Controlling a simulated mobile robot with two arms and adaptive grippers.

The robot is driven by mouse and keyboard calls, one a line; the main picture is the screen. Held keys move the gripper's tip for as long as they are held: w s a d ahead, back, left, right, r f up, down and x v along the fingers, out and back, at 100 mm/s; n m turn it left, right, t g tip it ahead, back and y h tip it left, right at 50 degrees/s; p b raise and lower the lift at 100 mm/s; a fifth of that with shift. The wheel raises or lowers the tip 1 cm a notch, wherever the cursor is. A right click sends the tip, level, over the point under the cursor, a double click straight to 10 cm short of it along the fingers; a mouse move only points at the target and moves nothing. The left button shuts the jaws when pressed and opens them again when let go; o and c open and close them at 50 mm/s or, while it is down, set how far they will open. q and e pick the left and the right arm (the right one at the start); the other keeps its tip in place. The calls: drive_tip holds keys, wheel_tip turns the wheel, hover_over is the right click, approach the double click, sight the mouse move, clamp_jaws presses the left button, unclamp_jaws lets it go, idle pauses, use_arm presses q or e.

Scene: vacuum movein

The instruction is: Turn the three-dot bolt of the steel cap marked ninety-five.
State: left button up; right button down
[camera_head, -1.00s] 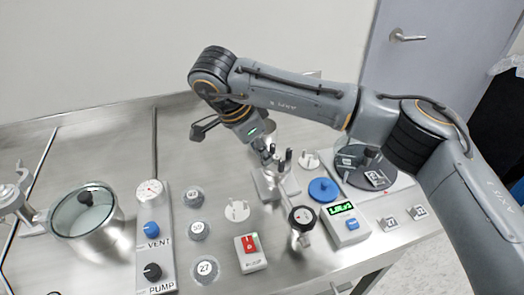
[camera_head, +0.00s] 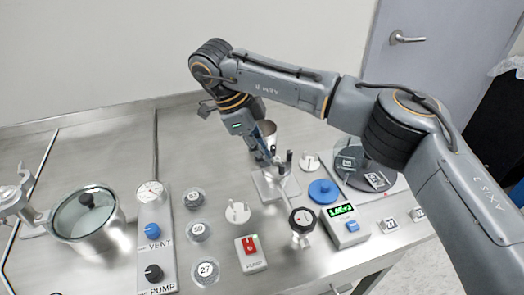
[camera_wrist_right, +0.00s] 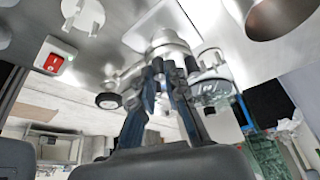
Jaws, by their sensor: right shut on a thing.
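My right gripper (camera_head: 268,160) reaches down to a steel fitting (camera_head: 266,188) with several dark upright posts, near the middle of the bench. Its fingers (camera_wrist_right: 163,72) are shut on one slim part at the fitting, likely a bolt or post. The wrist view shows the fingers close together below a steel cylinder (camera_wrist_right: 166,40). I cannot read a ninety-five or make out three dots; the fingers partly hide the held part. My left gripper is not in view.
Numbered round pieces (camera_head: 199,230), a red switch box (camera_head: 251,252), a blue disc (camera_head: 322,191) and a display box (camera_head: 344,223) surround the fitting. A black-topped valve (camera_head: 301,221) stands close in front. A steel cup (camera_head: 267,132) is behind; a lidded pot (camera_head: 88,225) is left.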

idle(0.3)
drive_tip(key=c, duration=1.6)
unclamp_jaws()
drive_tip(key=shift+c, duration=0.2)
drive_tip(key=v, duration=1.2)
drive_tip(key=shift+w+r, duration=0.1)
